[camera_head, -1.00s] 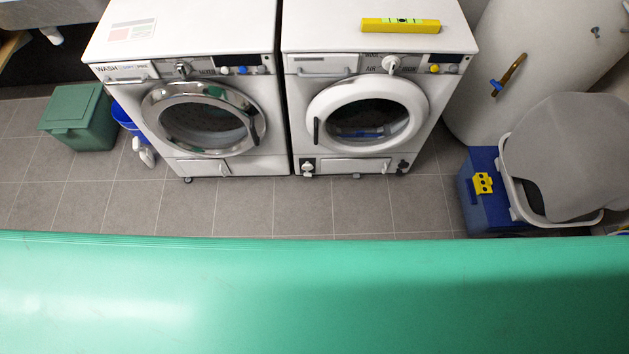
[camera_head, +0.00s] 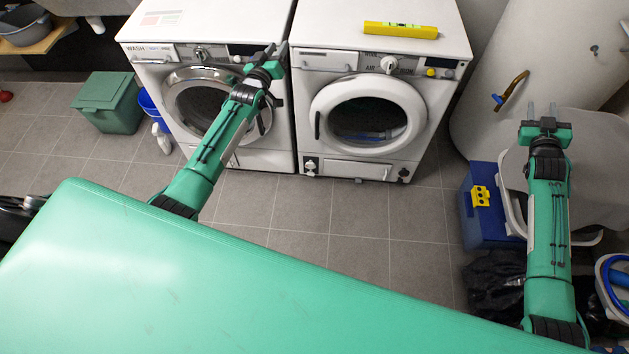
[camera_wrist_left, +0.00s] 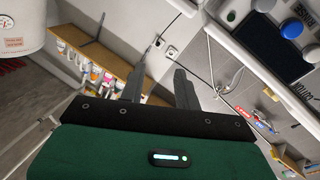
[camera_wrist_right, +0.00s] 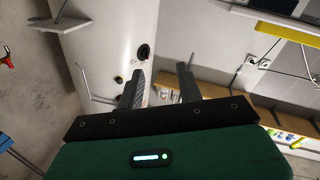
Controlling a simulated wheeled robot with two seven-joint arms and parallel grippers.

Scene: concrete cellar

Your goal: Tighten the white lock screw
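A small white screw-like knob (camera_head: 310,166) sits on a black patch at the lower left of the right machine's front, beside the low flap; I take it for the white lock screw, and its seating cannot be told. A dark counterpart (camera_head: 403,174) sits at the lower right. My left gripper (camera_head: 276,55) is open and empty in front of the left washer's control panel, above and left of the screw; its parted fingers show in the left wrist view (camera_wrist_left: 158,80). My right gripper (camera_head: 541,112) is open and empty in front of the grey-covered basket; its parted fingers show in the right wrist view (camera_wrist_right: 160,78).
The washer (camera_head: 150,90) and the right machine (camera_head: 430,125) stand side by side; a yellow level (camera_head: 400,30) lies on the right one. A blue toolbox (camera_head: 484,222) and grey-covered basket (camera_head: 590,165) stand right. A green bin (camera_head: 112,105) stands left. Tiled floor before the machines is clear.

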